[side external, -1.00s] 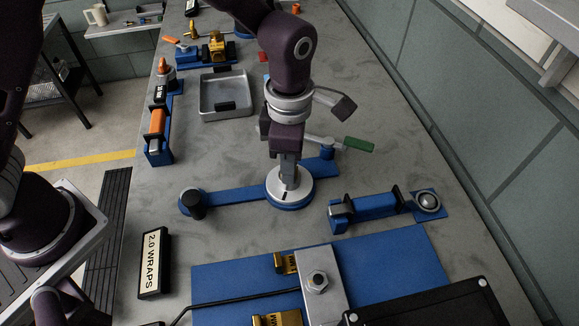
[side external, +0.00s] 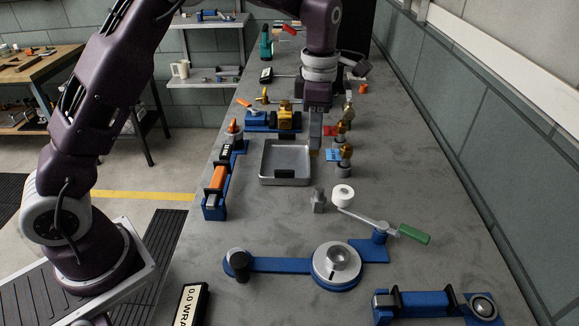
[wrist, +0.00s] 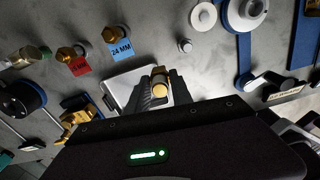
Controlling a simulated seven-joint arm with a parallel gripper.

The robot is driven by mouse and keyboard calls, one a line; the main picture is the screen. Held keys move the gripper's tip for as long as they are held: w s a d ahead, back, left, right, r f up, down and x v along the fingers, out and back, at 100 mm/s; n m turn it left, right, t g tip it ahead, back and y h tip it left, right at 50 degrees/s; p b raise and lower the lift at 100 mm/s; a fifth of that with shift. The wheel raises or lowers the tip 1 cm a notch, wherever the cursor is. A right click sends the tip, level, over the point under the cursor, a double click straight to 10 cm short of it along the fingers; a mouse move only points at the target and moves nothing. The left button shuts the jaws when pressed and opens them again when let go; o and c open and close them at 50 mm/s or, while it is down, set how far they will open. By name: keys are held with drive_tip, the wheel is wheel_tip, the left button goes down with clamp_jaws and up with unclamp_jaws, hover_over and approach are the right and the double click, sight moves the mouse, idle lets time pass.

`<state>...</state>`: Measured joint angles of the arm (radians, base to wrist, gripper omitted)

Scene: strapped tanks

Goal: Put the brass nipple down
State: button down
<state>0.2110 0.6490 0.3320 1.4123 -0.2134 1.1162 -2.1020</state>
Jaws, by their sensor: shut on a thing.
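The brass nipple (wrist: 160,82) is between the fingertips of my gripper (wrist: 160,92) in the wrist view. In the side external view my gripper (side external: 315,146) points down beside the right edge of the grey metal tray (side external: 264,178), and only a small yellowish bit of the nipple shows at its tips. The wrist view shows the tray (wrist: 117,77) behind the fingers. I cannot tell the exact height of the nipple above the bench.
Brass fittings (side external: 345,153) stand close to the right of my gripper, by blue (wrist: 121,51) and red (wrist: 80,66) labels. A white roll (side external: 342,193) and green-handled lever (side external: 413,234) are nearer. A blue fixture with a round disc (side external: 337,264) lies in front.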

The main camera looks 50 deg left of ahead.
drive_tip(key=w+a+f+n, duration=0.1)
drive_tip(key=w+a, duration=0.1)
drive_tip(key=a, duration=1)
hover_over(286, 163)
wheel_tip(286, 163, down, 10)
drive_tip(key=shift+r, duration=0.1)
drive_tip(key=c, duration=1.1)
unclamp_jaws()
drive_tip(key=shift+c, duration=0.2)
